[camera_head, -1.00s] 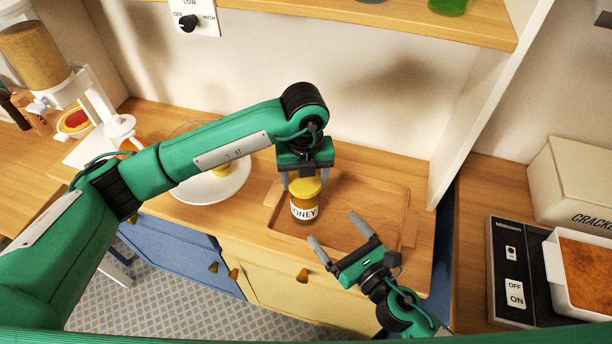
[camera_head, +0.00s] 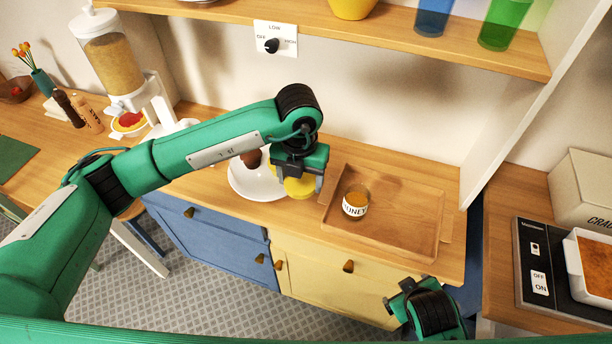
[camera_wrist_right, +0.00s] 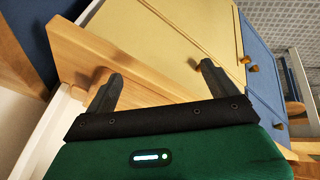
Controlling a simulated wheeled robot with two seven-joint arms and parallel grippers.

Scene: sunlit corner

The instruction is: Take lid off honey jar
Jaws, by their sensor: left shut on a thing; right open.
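The honey jar (camera_head: 355,203) stands upright and open-topped on the wooden tray, its white label partly showing. My left gripper (camera_head: 298,186) is shut on the yellow lid (camera_head: 300,188), held left of the jar and apart from it, near the tray's left edge. The fingers cover part of the lid. My right gripper is low at the right in the head view, its fingers hard to make out there. In the right wrist view my right gripper (camera_wrist_right: 160,85) is open and empty, in front of the counter edge and the yellow cabinet front.
The wooden tray (camera_head: 405,236) has bare room right of the jar. A white plate (camera_head: 250,186) with a brown item lies behind my left arm. A dispenser (camera_head: 112,62) stands at the left. A shelf (camera_head: 400,35) runs above. The black appliance (camera_head: 540,270) is at the right.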

